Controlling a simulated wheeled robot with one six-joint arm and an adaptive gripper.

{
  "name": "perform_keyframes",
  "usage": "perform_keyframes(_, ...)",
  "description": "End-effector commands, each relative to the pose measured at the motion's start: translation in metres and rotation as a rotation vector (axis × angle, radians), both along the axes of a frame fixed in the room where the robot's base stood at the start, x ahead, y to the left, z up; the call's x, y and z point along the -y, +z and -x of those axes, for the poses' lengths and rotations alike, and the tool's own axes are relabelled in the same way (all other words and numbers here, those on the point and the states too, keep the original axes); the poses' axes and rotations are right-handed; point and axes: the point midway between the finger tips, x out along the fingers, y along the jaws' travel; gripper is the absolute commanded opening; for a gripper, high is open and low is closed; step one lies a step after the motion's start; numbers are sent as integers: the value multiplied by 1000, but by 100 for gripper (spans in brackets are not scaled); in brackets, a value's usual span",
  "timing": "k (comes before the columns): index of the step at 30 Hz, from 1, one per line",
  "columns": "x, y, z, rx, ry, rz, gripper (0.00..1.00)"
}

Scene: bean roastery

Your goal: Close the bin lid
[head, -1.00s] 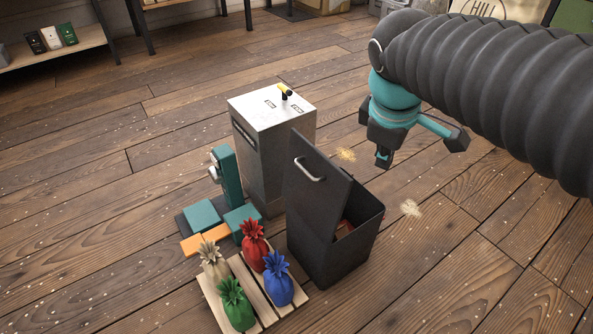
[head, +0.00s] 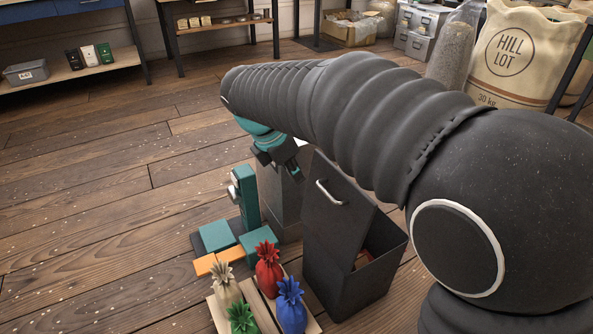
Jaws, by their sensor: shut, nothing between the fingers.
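The dark bin (head: 345,285) stands on the floor right of centre in the head view. Its lid (head: 336,218) is open and raised, leaning up at the left side of the opening, with a pale handle (head: 329,192) on its face. Something reddish (head: 361,259) shows inside the bin. My gripper (head: 277,164) is shut and empty, above and left of the raised lid, in front of the grey metal cabinet (head: 277,200). I cannot tell whether it touches the lid or cabinet. My arm hides the cabinet's top.
A teal device (head: 246,196) with teal and orange blocks stands left of the bin. A pallet (head: 217,312) with red, blue, green and beige tied bags is in front. Shelves, a large sack (head: 525,55) and boxes stand at the back. The left floor is clear.

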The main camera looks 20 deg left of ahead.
Motion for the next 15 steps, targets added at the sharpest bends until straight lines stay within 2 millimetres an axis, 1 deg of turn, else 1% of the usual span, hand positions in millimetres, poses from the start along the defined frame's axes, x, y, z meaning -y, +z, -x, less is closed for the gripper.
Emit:
perform_keyframes(1, 3, -12, -3, -1, -2, 2, 0)
perform_keyframes(10, 17, -62, -20, -1, -3, 0, 0)
perform_keyframes(15, 32, -68, -38, 0, -5, -1, 0)
